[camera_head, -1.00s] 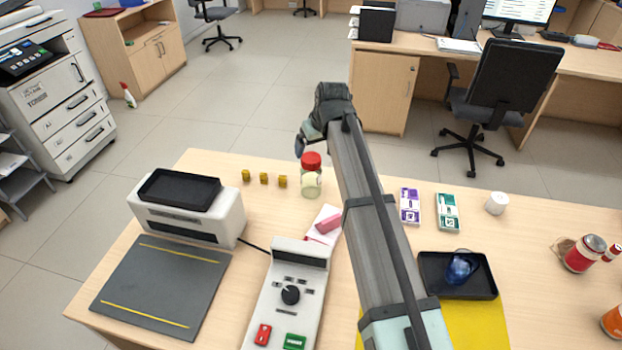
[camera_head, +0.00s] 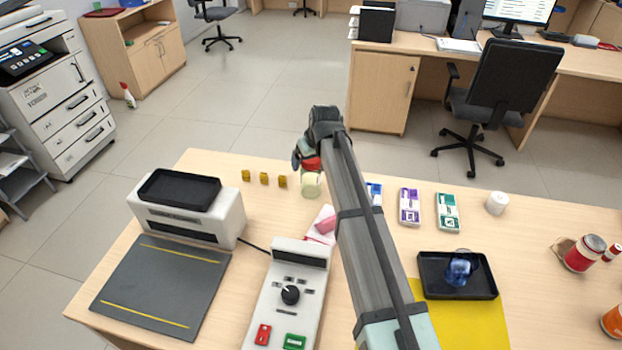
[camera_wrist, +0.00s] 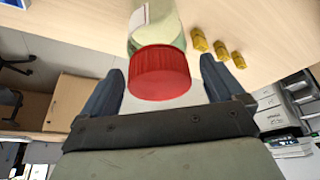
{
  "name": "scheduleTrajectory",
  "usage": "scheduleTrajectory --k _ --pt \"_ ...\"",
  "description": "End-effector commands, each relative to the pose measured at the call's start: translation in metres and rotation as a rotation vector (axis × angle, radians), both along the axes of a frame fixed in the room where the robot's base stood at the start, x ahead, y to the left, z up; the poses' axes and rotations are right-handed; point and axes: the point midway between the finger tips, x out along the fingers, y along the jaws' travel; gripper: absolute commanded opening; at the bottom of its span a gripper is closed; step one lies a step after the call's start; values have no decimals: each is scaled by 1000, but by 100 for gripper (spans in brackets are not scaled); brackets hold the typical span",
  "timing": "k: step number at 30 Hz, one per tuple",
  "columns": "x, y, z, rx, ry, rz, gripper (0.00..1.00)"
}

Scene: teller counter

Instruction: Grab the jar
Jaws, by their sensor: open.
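The jar (camera_head: 311,188) has a red lid and a pale, see-through body with a light label. It stands at the far edge of the counter, and my arm and gripper partly cover it in the head view. In the wrist view the jar's red lid (camera_wrist: 160,73) is between my two open fingers, with a gap on each side. My gripper (camera_wrist: 163,82) is open and holds nothing. In the head view my gripper (camera_head: 303,160) is at lid height, and its fingers are partly hidden.
Several small yellow blocks (camera_head: 264,179) stand left of the jar. A pink eraser-like block (camera_head: 325,225) lies on paper nearer me. Card packs (camera_head: 410,207) and a white roll (camera_head: 496,203) are to the right. A black tray (camera_head: 430,285) holds a blue object.

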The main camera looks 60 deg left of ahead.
Motion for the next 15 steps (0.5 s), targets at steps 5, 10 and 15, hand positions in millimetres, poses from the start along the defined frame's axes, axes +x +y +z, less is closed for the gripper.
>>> scheduleTrajectory --k 5,10,15 --pt "0 0 0 0 0 0 89" --pt "0 0 0 0 0 0 73" --pt "0 0 0 0 0 0 57"
